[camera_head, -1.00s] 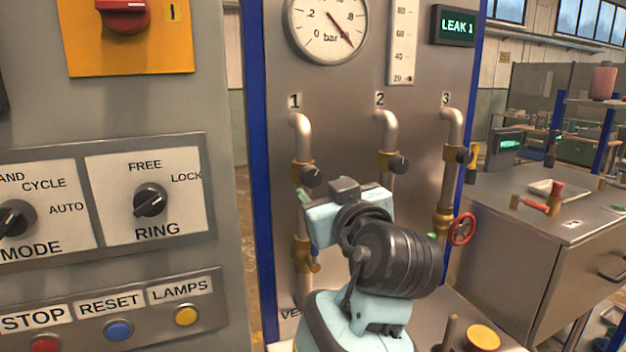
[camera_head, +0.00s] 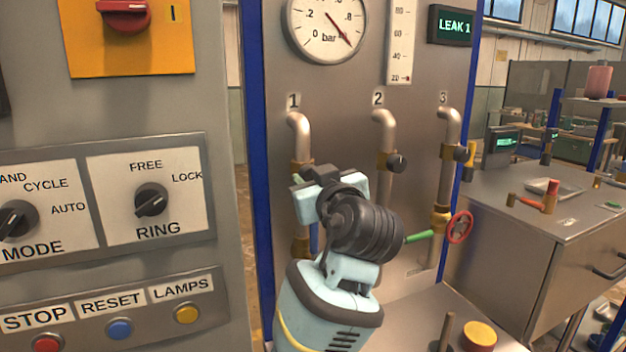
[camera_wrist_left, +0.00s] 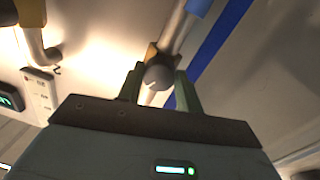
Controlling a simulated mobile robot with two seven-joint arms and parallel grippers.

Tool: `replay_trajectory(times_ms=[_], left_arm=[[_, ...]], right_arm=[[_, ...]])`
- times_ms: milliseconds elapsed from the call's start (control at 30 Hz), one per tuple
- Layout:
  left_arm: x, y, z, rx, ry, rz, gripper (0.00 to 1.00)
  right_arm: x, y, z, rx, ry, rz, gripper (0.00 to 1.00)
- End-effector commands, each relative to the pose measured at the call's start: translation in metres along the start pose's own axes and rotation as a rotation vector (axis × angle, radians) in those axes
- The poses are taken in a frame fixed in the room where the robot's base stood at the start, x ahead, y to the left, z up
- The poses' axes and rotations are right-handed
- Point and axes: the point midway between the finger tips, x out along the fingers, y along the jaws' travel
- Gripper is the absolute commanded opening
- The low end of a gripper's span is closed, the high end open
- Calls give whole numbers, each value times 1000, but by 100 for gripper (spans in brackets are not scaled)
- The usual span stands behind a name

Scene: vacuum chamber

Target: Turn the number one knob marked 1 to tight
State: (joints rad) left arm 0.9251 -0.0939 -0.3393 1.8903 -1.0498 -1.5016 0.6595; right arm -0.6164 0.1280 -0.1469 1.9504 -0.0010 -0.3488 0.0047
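The pipe marked 1 (camera_head: 298,130) comes down from the panel, with a brass fitting (camera_head: 299,166) partly showing above my left gripper (camera_head: 316,172). My gripper and wrist hide knob 1 in the head view. In the left wrist view, the dark round knob (camera_wrist_left: 158,76) sits between the two greenish fingers of my left gripper (camera_wrist_left: 160,88), in front of a brass fitting (camera_wrist_left: 152,54). The fingers are apart, one on each side of the knob, with a narrow gap showing. Whether either finger touches it cannot be told. My right gripper is not in view.
Knob 2 (camera_head: 397,163) and knob 3 (camera_head: 464,154) are on neighbouring pipes to the right. A switch cabinet (camera_head: 225,150) stands close on the left. The display (camera_head: 453,26) reads LEAK 1.

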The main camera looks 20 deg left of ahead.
Motion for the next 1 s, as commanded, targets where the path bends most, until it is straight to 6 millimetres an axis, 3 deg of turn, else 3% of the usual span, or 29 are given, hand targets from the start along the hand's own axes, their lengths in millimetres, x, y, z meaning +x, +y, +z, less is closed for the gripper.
replay_trajectory(times_ms=[133,467,1000], left_arm=[[0,0,0,0,0,0,12],[0,0,0,53,-5,1,12],[0,1,-1,486,-36,-5,12]], right_arm=[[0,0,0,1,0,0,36],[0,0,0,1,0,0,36],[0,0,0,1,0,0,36]])
